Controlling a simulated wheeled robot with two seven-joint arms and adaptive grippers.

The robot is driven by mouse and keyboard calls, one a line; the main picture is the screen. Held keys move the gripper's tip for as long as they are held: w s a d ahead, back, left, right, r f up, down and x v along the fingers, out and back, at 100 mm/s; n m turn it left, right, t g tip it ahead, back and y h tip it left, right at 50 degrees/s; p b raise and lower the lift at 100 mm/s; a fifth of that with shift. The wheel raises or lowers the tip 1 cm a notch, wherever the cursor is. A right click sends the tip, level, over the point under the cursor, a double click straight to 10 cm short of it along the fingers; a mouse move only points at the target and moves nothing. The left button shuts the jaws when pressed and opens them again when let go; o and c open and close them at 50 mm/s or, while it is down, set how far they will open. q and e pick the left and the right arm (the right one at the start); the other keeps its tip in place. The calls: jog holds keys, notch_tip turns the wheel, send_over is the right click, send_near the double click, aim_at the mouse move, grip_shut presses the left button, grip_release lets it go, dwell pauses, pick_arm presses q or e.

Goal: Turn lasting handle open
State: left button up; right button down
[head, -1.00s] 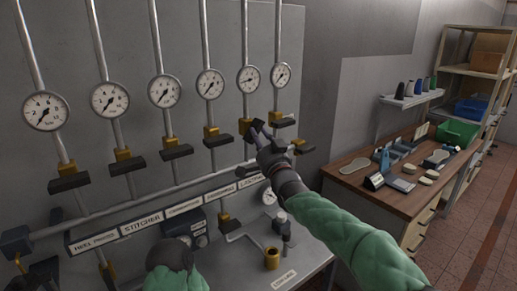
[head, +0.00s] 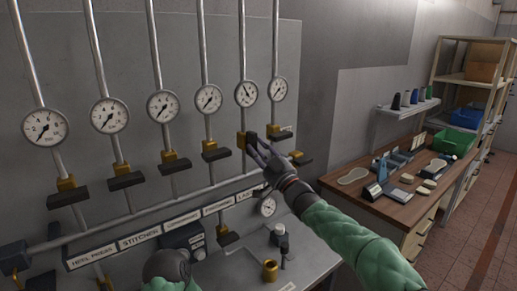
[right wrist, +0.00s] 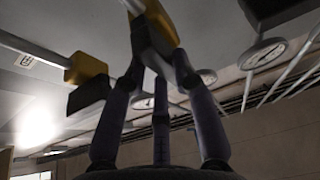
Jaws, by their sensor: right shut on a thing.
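The lasting valve (head: 242,139) is a brass body on the fifth vertical pipe, below a round gauge (head: 246,91). My right gripper (head: 253,143) is at its short black handle, with the fingers closed around it. In the right wrist view the fingers are closed on the dark handle (right wrist: 150,42), with a brass part above it. The fingers hide part of the handle, so its exact angle is hard to tell. The gauge needle points to the upper left. A dark rounded part of my left arm (head: 167,266) shows at the bottom; its fingers are hidden.
Similar valves with black handles stand on the neighbouring pipes, one close on the left (head: 215,153) and one close on the right (head: 283,132). A label strip (head: 140,239) runs below. A wooden bench (head: 400,205) with shoe parts stands at the right.

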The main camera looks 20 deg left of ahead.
jog(key=shift+f, duration=0.15)
jog(key=c, duration=1)
grip_release()
jog(key=v, duration=1.2)
jog(key=shift+w, duration=0.1)
